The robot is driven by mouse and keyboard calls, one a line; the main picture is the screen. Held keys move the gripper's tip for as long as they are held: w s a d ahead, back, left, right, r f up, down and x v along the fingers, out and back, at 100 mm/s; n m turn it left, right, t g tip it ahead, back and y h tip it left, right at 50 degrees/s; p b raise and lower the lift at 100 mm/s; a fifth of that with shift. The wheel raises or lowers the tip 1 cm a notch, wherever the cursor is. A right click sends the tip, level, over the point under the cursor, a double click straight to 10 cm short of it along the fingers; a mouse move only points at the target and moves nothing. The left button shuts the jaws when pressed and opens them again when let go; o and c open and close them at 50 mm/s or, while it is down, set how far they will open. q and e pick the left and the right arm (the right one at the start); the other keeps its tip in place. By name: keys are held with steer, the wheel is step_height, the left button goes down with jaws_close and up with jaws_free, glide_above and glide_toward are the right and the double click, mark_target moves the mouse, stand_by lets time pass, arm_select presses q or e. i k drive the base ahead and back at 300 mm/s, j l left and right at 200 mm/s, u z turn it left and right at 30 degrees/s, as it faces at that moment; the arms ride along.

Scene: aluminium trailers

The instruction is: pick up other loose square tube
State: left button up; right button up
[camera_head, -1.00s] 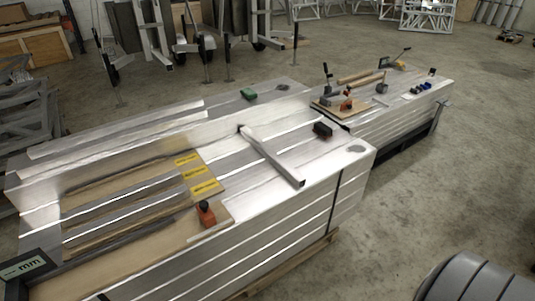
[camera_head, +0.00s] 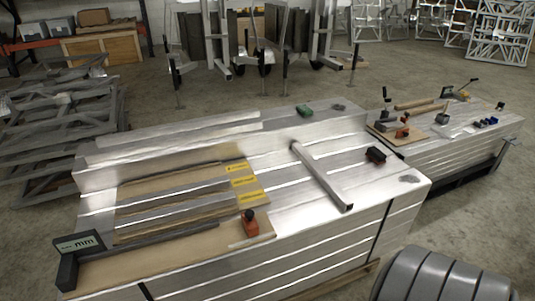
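A loose square tube (camera_head: 321,176) lies at an angle across the right part of the near stack of aluminium. It is plain silver, and its near end points toward the front edge of the stack. Another long loose profile (camera_head: 180,131) lies along the raised back part of the same stack. Neither of my grippers is in view. A grey ribbed rounded shape at the lower right may be part of my own arm; I cannot tell.
The near stack (camera_head: 290,262) carries a caliper (camera_head: 75,255), an orange-and-black tool (camera_head: 250,223), a dark block (camera_head: 376,154) and a green block (camera_head: 305,110). A second stack (camera_head: 460,153) with tools stands at the right. Frames (camera_head: 60,135) stand at the left. Concrete floor is open around.

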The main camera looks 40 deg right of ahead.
mark_target(339, 195)
steer(key=k+l+u, duration=0.1)
steer(key=l+u, duration=0.2)
steer(key=k+l+u, duration=0.1)
steer(key=l+u, duration=0.2)
steer(key=l, duration=0.2)
steer(key=k+l+u, duration=0.15)
steer(key=l+u, duration=0.15)
steer(key=k+l+u, duration=0.45)
steer(key=l+u, duration=0.15)
steer(key=l, duration=0.1)
